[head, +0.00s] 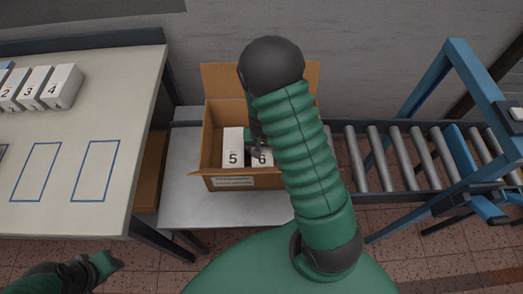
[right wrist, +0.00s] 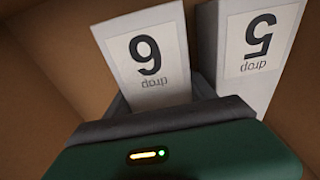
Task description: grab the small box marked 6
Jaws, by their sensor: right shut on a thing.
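The small white box marked 6 (head: 262,159) stands in the open cardboard box (head: 244,182), to the right of the white box marked 5 (head: 233,148). My right gripper (head: 256,143) reaches down into the cardboard box, partly hidden behind my right arm. In the right wrist view box 6 (right wrist: 149,60) fills the middle, with box 5 (right wrist: 258,50) to its right. My right gripper (right wrist: 158,108) is shut on box 6; its fingertips are mostly hidden. My left gripper (head: 106,264) is at the lower left, away from the boxes, too small to judge.
The cardboard box stands on a grey metal table (head: 185,205). A pale table (head: 100,120) at left holds several numbered white boxes (head: 38,87) and blue outlined rectangles. A roller conveyor (head: 390,160) with a blue frame is at right. The cardboard walls closely surround my right gripper.

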